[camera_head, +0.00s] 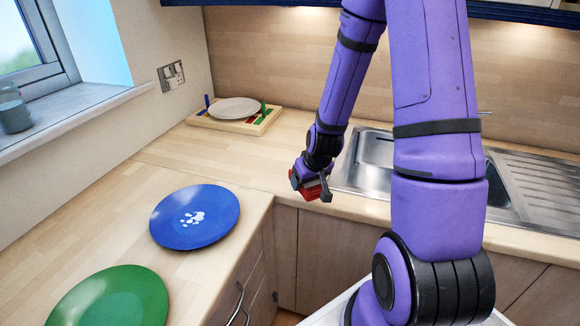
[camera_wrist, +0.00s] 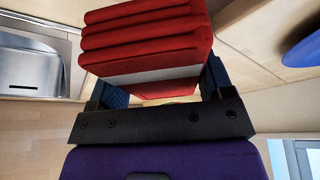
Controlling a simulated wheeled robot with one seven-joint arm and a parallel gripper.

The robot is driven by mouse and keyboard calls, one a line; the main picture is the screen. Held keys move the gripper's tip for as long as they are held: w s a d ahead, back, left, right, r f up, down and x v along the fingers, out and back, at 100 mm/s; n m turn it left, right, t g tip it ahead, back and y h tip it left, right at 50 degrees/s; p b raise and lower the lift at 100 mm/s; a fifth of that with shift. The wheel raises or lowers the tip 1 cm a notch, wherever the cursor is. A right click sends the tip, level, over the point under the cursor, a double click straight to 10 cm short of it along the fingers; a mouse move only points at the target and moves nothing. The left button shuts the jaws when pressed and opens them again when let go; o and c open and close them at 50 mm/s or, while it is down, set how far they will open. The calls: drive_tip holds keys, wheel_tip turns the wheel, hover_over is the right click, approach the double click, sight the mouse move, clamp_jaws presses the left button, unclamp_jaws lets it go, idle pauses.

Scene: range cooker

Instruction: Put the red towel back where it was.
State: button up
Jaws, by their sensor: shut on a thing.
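My gripper (camera_head: 312,186) is shut on the red towel (camera_head: 313,190), which is folded into a thick bundle. In the wrist view, the red towel (camera_wrist: 145,40) fills the space between the two fingers of my gripper (camera_wrist: 155,92), with a pale band across its near face. In the head view, the gripper hangs beside the front edge of the counter, left of the sink. Most of the towel is hidden there by the gripper.
A blue plate (camera_head: 195,217) with white marks and a green plate (camera_head: 110,297) lie on the left counter. A wooden rack (camera_head: 262,124) holding a pale plate (camera_head: 235,108) stands in the back corner. The metal sink (camera_head: 366,163) is at right. The counter (camera_head: 220,160) between rack and blue plate is clear.

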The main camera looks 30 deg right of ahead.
drive_tip(key=w+d, duration=0.1)
drive_tip(key=w, duration=0.3)
drive_tip(key=w+d, duration=0.1)
drive_tip(key=w, duration=0.3)
drive_tip(key=w+d+f, duration=0.1)
drive_tip(key=w+d, duration=0.1)
drive_tip(key=w, duration=0.3)
drive_tip(key=shift+f, duration=0.1)
drive_tip(key=shift+a+f, duration=0.1)
drive_tip(key=shift+f, duration=1.7)
drive_tip(key=o, duration=1)
drive_tip(key=shift+f, duration=0.1)
